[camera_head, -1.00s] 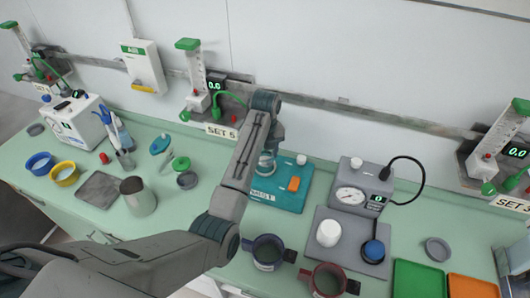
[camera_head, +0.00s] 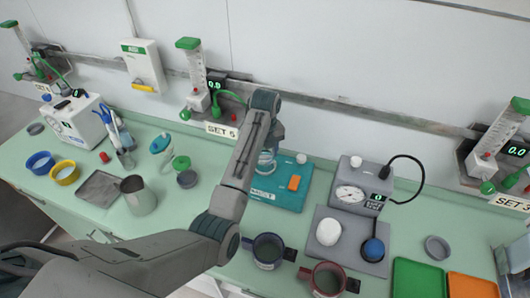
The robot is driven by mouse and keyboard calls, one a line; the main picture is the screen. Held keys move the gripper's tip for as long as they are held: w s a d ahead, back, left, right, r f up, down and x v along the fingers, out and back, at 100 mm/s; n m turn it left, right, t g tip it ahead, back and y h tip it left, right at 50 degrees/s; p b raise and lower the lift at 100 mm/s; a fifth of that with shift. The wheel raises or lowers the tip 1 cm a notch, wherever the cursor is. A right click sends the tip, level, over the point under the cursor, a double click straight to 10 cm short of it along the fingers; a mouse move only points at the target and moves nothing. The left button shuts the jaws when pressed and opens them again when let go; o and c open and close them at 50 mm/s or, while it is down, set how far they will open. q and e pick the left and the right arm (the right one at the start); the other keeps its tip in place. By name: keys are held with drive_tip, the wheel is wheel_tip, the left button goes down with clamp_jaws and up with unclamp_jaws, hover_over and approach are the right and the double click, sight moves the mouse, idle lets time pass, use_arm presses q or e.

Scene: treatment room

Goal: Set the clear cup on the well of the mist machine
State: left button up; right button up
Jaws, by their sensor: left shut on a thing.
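The mist machine (camera_head: 287,200) is a teal, flat-topped unit with an orange switch, on the counter at the middle of the head view. My left gripper (camera_head: 270,147) points down over its back left part, partly hidden behind my own forearm. It is shut on the clear cup (camera_head: 266,158), a small see-through vessel of which only part shows. The cup is over the machine's left side, where the well is hidden by the cup and arm. I cannot tell whether the cup touches the machine. My right gripper is not in view.
A grey gauge machine (camera_head: 358,184) with a black cable stands to the right. Two dark-rimmed mugs, one blue (camera_head: 267,251) and one red (camera_head: 327,280), stand in front. A grey jug (camera_head: 138,196) and a grey tray (camera_head: 98,188) are on the left. Wall gear hangs behind.

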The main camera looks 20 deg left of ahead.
use_arm(q)
drive_tip(key=shift+f, duration=0.4)
drive_tip(key=shift+f, duration=0.35)
idle(0.6)
drive_tip(key=shift+f, duration=0.6)
